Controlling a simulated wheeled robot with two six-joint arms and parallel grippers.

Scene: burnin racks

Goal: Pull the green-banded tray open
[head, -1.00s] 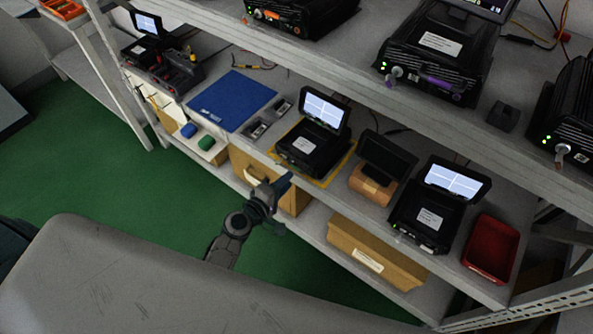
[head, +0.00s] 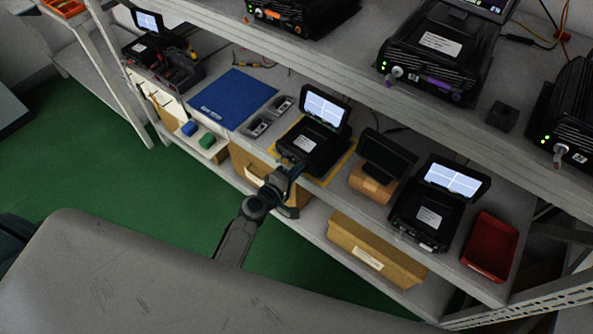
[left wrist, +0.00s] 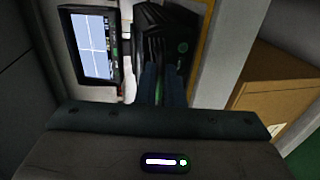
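A black unit (head: 312,147) with a lit screen (head: 327,108) stands on a yellow mat on the lower shelf. My left gripper (head: 293,171) is at its front lower edge. In the left wrist view the two dark blue fingers (left wrist: 162,85) are close together with a narrow gap, over the unit's black body (left wrist: 165,30). A small green spot shows on it. The fingers hide part of the front, and I cannot tell whether they touch or hold anything. I cannot make out a green band on any tray. My right gripper is not in view.
A second black unit (head: 430,218), a dark screen on an orange-brown stand (head: 371,189) and a red bin (head: 490,248) stand to the right. A blue mat (head: 232,98) lies left. The upper shelf edge (head: 330,80) runs above. Cardboard boxes (head: 372,255) sit below.

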